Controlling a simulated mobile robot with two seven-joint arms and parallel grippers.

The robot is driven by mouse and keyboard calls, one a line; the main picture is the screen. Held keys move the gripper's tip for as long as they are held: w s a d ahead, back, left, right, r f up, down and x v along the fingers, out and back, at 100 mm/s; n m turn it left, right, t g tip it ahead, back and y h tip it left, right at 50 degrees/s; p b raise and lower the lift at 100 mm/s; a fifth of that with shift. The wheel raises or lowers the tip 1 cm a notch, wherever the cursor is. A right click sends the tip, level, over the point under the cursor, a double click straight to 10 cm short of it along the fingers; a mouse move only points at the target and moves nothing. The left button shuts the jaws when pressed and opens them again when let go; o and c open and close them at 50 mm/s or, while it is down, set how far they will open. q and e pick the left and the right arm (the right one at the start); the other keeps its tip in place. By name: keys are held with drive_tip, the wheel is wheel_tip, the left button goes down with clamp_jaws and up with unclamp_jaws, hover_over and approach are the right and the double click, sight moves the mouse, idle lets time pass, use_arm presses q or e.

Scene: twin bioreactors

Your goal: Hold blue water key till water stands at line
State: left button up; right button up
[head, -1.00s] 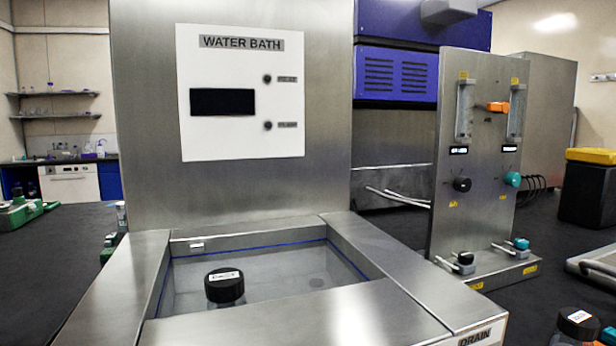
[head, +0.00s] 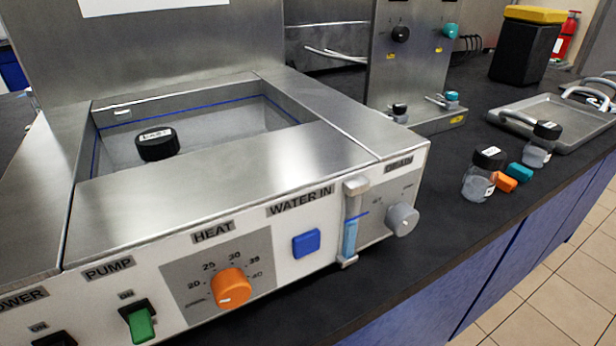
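The blue water key (head: 306,243) is a square button under the WATER IN label on the white front panel of the water bath. Nothing touches it. Right of it stands an upright sight tube (head: 351,222) with blue liquid in its lower part and a blue mark near the top of that liquid. A blue line (head: 240,99) runs along the inner walls of the bath's steel basin. A black-capped bottle stands in the basin, its labelled cap (head: 157,143) showing above the front rim. The exact water level in the basin is hard to tell. Neither gripper is in view.
The panel also has an orange HEAT knob (head: 232,287), a green PUMP switch (head: 140,324) and a grey DRAIN knob (head: 402,219). On the dark bench to the right are capped jars (head: 480,178), orange and teal blocks and a metal tray (head: 566,118). A valve panel (head: 405,75) stands behind.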

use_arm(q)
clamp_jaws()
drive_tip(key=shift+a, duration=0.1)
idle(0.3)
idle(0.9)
